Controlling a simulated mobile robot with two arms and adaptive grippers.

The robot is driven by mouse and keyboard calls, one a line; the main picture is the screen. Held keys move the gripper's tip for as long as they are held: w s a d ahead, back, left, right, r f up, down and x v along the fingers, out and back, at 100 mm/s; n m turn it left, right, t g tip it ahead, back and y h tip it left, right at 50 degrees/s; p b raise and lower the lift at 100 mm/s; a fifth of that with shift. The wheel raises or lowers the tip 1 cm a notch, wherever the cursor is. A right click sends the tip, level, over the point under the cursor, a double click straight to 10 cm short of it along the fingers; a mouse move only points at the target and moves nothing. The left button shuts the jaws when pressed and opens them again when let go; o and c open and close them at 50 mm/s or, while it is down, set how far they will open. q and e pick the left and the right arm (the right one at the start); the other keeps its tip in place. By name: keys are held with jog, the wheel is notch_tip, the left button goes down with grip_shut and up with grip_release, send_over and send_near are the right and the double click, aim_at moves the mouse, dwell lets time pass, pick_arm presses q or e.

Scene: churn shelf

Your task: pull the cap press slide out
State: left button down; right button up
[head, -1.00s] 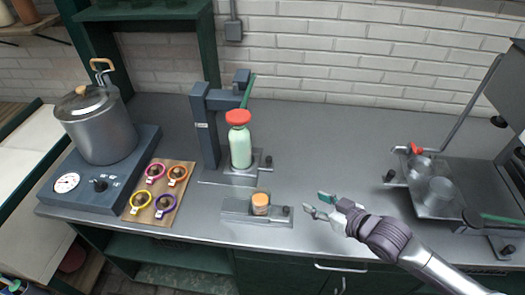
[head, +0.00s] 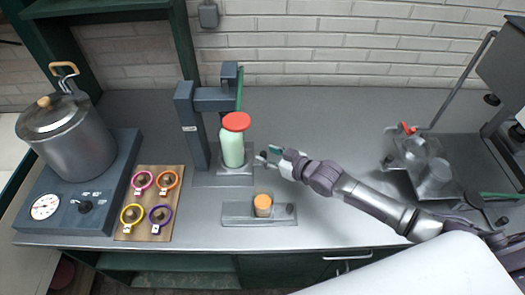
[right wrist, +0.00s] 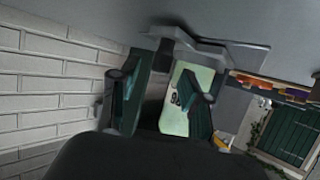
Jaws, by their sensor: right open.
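The cap press (head: 187,120) stands on the grey counter, a dark post with an arm and a green lever. Its slide (head: 250,158) is a low metal plate at the base, with a dark knob (head: 261,157) at its right end. A pale green bottle (head: 232,150) with a red cap (head: 236,121) stands upright on it under the arm. My right gripper (head: 272,157) is open at the knob; whether it touches is unclear. In the right wrist view the bottle (right wrist: 190,92) shows beyond the open fingers (right wrist: 165,97). My left gripper is not in view.
A second low plate (head: 235,210) with an orange-topped jar (head: 263,205) lies in front of the press. A board with several coloured rings (head: 150,200) and a pot (head: 68,135) on a hotplate are left.

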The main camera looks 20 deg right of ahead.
jog(key=shift+x, duration=0.95)
jog(key=shift+w+a+f, duration=0.1)
jog(key=shift+w, duration=0.15)
jog(key=shift+w+a+f, duration=0.1)
jog(key=shift+w, duration=0.05)
jog(key=shift+c, duration=0.2)
jog(key=c, duration=0.8)
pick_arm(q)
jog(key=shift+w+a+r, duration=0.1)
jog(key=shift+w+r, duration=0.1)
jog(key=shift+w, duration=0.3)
pick_arm(e)
grip_shut()
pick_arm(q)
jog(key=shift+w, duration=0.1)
